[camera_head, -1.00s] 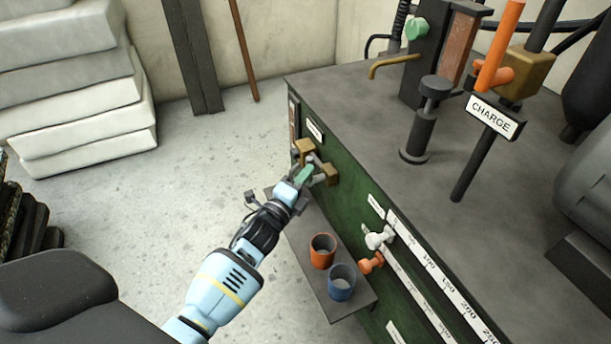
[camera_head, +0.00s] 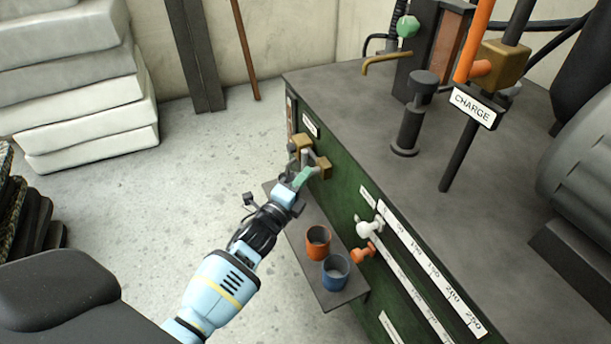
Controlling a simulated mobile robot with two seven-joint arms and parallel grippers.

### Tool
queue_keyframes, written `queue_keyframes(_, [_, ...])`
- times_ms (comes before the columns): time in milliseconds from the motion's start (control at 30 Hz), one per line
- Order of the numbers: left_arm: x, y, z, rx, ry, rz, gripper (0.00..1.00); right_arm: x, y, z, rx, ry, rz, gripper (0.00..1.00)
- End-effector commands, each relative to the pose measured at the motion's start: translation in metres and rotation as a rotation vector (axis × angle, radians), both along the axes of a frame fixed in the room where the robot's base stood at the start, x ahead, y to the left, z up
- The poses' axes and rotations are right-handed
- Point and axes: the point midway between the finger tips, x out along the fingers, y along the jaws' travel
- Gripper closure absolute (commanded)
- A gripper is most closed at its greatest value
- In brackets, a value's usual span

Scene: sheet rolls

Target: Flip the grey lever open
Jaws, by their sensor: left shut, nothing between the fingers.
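A small grey lever (camera_head: 305,157) stands between two brass valve blocks on the green front panel of the machine. The left brass block (camera_head: 302,141) is just above it and the right brass block (camera_head: 325,167) is beside it. A pale green handle (camera_head: 304,177) reaches out from the right block, close to my fingers. My left gripper (camera_head: 291,181) is shut and empty just below the grey lever. I cannot tell whether it touches the lever or the green handle. My right gripper is out of view.
An orange cup (camera_head: 317,243) and a blue cup (camera_head: 335,272) stand on a shelf (camera_head: 347,295) below. White (camera_head: 368,228) and orange (camera_head: 362,253) knobs stick out to the right. A CHARGE sign (camera_head: 474,106) stands over the grey top.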

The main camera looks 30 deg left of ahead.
Motion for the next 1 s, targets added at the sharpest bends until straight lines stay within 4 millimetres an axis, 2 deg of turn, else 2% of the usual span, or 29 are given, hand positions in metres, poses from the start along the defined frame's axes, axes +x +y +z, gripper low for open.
queue_keyframes(67, [-0.006, 0.002, -0.001, 0.001, 0.002, 0.0, 1.0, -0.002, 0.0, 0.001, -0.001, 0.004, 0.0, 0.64])
queue_keyframes(233, [-0.04, 0.004, 0.0, -0.001, 0.002, 0.0, 1.0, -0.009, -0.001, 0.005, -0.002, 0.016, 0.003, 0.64])
queue_keyframes(500, [-0.084, 0.007, -0.001, 0.001, 0.002, 0.0, 1.0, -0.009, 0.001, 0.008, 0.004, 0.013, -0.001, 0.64])
queue_keyframes(700, [-0.098, 0.008, 0.0, 0.0, 0.001, 0.0, 1.0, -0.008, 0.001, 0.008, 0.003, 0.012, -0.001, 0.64])
queue_keyframes(1000, [-0.101, 0.008, 0.0, 0.0, 0.001, 0.0, 1.0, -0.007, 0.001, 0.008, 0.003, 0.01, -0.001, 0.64])
